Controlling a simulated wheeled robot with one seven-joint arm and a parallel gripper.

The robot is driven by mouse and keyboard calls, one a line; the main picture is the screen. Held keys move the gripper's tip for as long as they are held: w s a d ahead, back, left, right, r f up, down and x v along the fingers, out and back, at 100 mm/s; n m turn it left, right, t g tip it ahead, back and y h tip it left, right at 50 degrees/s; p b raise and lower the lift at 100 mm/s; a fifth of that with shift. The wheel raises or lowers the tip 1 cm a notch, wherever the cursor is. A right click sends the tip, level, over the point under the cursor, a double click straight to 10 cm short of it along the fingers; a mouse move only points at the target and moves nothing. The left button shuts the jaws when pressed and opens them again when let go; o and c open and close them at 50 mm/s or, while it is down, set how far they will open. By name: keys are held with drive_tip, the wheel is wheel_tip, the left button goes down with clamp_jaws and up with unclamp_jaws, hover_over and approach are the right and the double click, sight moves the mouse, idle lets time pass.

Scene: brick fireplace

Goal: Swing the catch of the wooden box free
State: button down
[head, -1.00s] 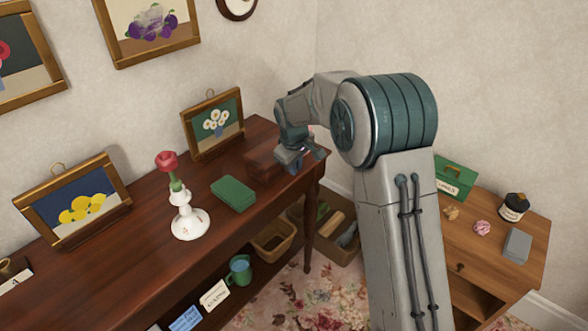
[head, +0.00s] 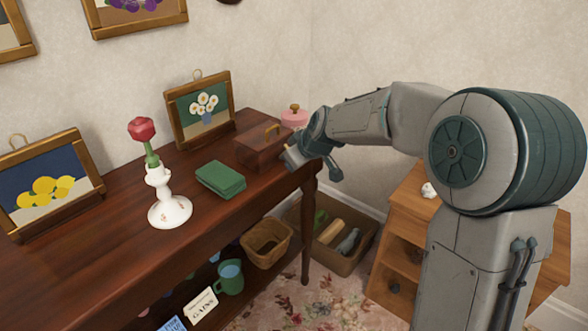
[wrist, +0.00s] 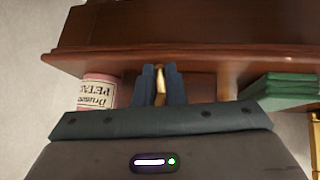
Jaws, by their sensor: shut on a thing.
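The dark wooden box (head: 258,152) sits near the right end of the long table, with a brass handle (head: 273,128) on its lid. The lid looks down. My gripper (head: 291,158) is at the box's front right, low over the table's edge. In the wrist view, which looks upside down, my gripper (wrist: 160,90) is shut on a narrow brass-coloured piece, the catch (wrist: 160,82), before the box's front (wrist: 203,88). The fingers hide much of the catch, so I cannot tell how far it is turned.
Green books (head: 220,180) lie left of the box. A pink tin (head: 294,117) stands behind it at the right. A white candlestick vase (head: 168,205) with a rose and framed pictures (head: 200,108) stand farther left. A small wooden cabinet (head: 400,250) is below my arm.

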drive_tip(key=shift+b, duration=0.45)
drive_tip(key=c, duration=1.5)
unclamp_jaws()
drive_tip(key=shift+f, duration=0.1)
drive_tip(key=p+v, duration=0.1)
drive_tip(key=v, duration=1.2)
drive_tip(key=shift+s+d, duration=0.35)
drive_tip(key=s+d+r+m+g+h+p, duration=0.1)
drive_tip(key=s+d+r+m+p, duration=0.1)
drive_tip(key=s+p, duration=0.4)
drive_tip(key=s+d+r+m+g+h+p, duration=0.1)
drive_tip(key=s+d+r+m+h+p, duration=0.1)
drive_tip(key=s+p, duration=0.5)
drive_tip(key=s+d+r+m+g+h+p, duration=0.1)
drive_tip(key=s+d+r+m+p, duration=0.3)
drive_tip(key=s, duration=0.7)
drive_tip(key=shift+s+d+r+m+g+p, duration=0.15)
drive_tip(key=shift+d+m+p, duration=0.15)
drive_tip(key=shift+d+p, duration=0.2)
drive_tip(key=shift+d+m+g+p, duration=0.1)
drive_tip(key=shift+d+m+p, duration=0.25)
drive_tip(key=shift+d, duration=0.3)
drive_tip(key=shift+s+d+r+m+g+p, duration=0.15)
drive_tip(key=shift+d+m+p, duration=0.1)
drive_tip(key=shift+d+p, duration=0.3)
